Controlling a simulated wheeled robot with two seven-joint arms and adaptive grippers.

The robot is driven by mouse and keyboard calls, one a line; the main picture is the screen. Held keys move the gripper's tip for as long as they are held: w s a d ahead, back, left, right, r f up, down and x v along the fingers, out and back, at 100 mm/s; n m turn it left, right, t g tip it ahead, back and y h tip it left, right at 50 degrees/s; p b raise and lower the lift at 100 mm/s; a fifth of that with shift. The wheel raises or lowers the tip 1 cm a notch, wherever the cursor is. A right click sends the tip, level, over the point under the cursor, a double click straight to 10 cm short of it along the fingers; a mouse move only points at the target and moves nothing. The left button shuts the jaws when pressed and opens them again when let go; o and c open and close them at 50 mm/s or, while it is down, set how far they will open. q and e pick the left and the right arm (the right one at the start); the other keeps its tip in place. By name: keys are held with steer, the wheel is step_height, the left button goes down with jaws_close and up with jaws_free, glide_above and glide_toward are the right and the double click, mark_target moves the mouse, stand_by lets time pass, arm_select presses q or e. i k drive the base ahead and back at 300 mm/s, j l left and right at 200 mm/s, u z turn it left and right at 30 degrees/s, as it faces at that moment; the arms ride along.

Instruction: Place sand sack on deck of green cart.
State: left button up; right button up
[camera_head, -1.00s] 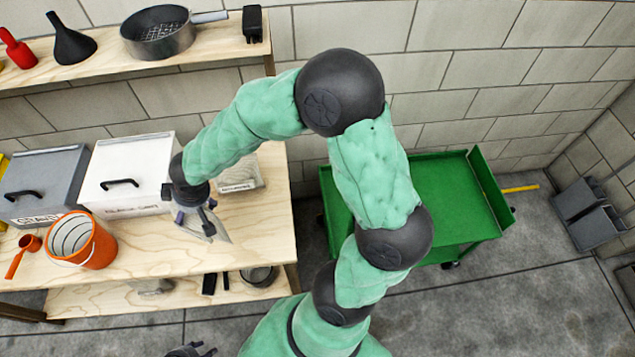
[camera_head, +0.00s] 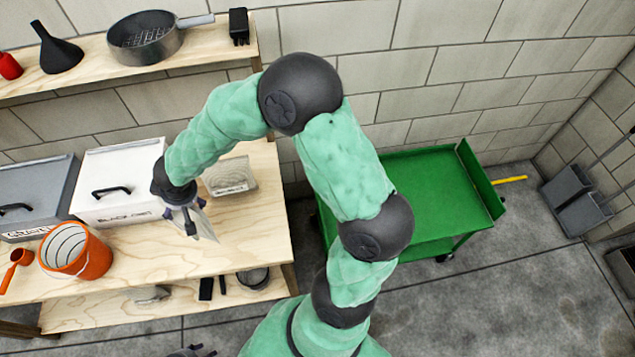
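My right arm reaches up from the bottom centre and bends left over the bench. Its gripper (camera_head: 188,218) points down above the bench top, in front of the white bin. A pale grey, pointed, sack-like thing, which I take for the sand sack (camera_head: 207,226), sits at its fingers, which seem closed on it; the wrist hides much of it. The green cart (camera_head: 424,192) stands right of the bench, its flat deck empty where I see it. My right arm covers the deck's left part. A small dark part of my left gripper (camera_head: 193,352) shows at the bottom edge.
The bench (camera_head: 262,205) holds a white bin (camera_head: 118,178), a grey bin (camera_head: 35,190), an orange bucket (camera_head: 76,252) and a pale labelled packet (camera_head: 229,176).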

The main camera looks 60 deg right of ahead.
mark_target(431, 187)
steer(key=k+l+z, duration=0.25)
steer(key=l, duration=0.15)
steer(key=k+l+z, duration=0.1)
steer(key=l+z, duration=0.2)
steer(key=l, duration=0.15)
steer(key=k+l+z, duration=0.25)
steer(key=l, duration=0.2)
steer(key=l+z, duration=0.3)
steer(key=l, duration=0.2)
steer(key=l+z, duration=0.25)
steer(key=l, duration=0.15)
steer(key=i+l+z, duration=0.2)
steer(key=l, duration=0.15)
